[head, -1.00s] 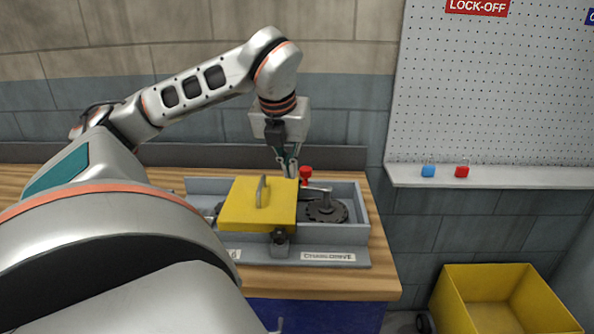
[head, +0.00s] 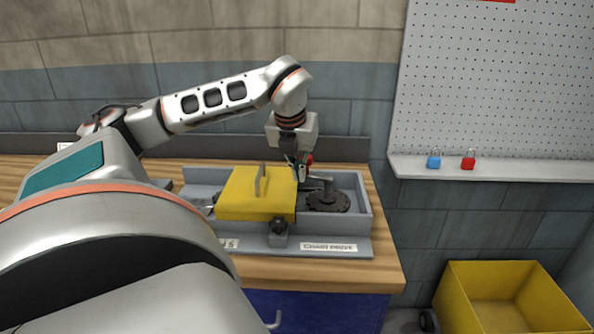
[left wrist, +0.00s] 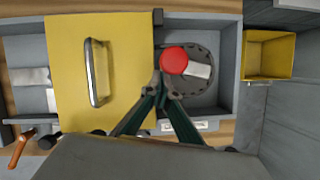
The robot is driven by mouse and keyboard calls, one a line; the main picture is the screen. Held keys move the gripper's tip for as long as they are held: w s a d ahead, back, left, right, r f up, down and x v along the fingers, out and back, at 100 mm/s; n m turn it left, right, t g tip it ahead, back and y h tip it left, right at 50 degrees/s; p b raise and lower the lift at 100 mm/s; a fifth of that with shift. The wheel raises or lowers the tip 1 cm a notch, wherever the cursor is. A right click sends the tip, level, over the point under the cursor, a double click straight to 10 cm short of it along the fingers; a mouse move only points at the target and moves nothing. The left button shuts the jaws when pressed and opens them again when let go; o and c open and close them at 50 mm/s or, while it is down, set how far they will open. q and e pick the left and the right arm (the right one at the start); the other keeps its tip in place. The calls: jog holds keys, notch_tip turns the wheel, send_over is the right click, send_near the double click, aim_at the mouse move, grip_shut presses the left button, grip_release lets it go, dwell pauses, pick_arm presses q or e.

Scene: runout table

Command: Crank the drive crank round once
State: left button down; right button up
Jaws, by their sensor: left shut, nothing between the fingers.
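The drive crank's red knob (head: 310,160) stands on a grey crank arm (head: 318,181) above a dark sprocket (head: 330,201) in the right bay of a grey housing (head: 364,205). In the left wrist view the knob (left wrist: 173,60) is a red disc, with the pale crank arm (left wrist: 199,70) pointing right from it. My left gripper (head: 302,176) is at the knob, pointing down. In the left wrist view its fingers (left wrist: 164,88) come together just below the knob, empty; contact is unclear. My right gripper is out of view.
A yellow cover with a handle (head: 238,193) sits on the housing just left of the crank. A latch block (head: 278,235) is at its front edge. A shelf (head: 490,166) with a blue and a red padlock is at right. A yellow bin (head: 500,285) stands below it.

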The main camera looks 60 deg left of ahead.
pick_arm(q)
jog(key=shift+w+a+m+h, duration=0.3)
jog(key=shift+a+m, duration=0.25)
jog(key=shift+m, duration=0.35)
